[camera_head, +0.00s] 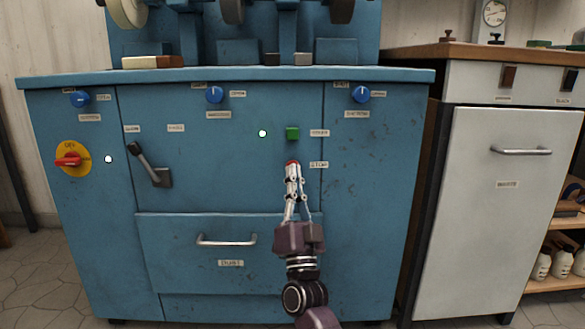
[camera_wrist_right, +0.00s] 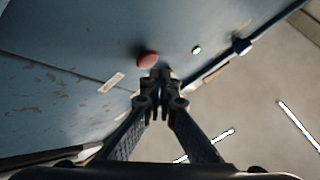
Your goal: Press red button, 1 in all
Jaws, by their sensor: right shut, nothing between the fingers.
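My left gripper is not in view.
A green lit lamp (camera_head: 262,133) is left of the green button. A grey lever (camera_head: 150,164), a red rotary switch (camera_head: 68,160) on a yellow plate and blue knobs (camera_head: 214,95) are also on the front. A drawer handle (camera_head: 226,241) sticks out lower down. A white cabinet (camera_head: 495,210) stands right.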

